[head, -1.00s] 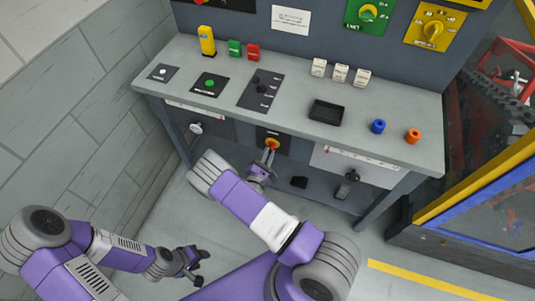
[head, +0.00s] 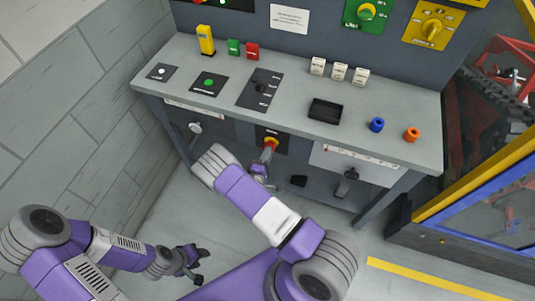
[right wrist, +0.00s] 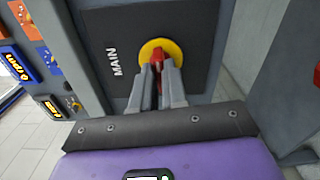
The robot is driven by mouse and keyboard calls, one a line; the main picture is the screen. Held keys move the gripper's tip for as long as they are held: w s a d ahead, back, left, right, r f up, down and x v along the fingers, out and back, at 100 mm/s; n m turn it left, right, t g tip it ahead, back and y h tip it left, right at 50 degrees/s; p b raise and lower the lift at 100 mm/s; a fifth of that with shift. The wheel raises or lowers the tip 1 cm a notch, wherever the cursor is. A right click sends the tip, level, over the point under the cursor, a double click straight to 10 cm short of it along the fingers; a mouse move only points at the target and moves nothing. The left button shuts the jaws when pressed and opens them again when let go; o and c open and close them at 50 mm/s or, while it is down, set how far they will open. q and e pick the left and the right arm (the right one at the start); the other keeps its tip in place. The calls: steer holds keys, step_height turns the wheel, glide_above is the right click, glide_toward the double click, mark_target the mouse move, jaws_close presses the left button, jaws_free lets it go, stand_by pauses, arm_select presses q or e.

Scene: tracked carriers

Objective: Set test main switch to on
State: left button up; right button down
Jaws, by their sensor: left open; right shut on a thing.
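The main switch is a red handle on a yellow disc (head: 272,139), set in a black plate on the front of the bench. In the right wrist view the red handle (right wrist: 158,57) stands out from the yellow disc (right wrist: 172,47), beside the word MAIN. My right gripper (right wrist: 157,75) is shut on the red handle, one finger on each side, and the fingers hide part of it. In the head view my right gripper (head: 264,163) is at the switch, partly hidden by its own wrist. My left gripper (head: 193,264) is open and empty, low over the floor.
The grey bench top (head: 200,105) carries a yellow block (head: 206,40), a black tray (head: 326,110), a blue cylinder (head: 376,125) and an orange cylinder (head: 411,134). A yellow-and-blue frame (head: 470,180) stands further right.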

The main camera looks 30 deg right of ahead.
steer(key=shift+f+m, duration=0.1)
steer(key=shift+m, duration=0.4)
steer(key=shift+a, duration=0.1)
steer(key=c, duration=1.2)
jaws_free()
steer(key=shift+o, duration=0.2)
steer(key=p+v, duration=0.1)
steer(key=v, duration=0.6)
steer(key=shift+s+a, duration=0.15)
steer(key=shift+s, duration=0.1)
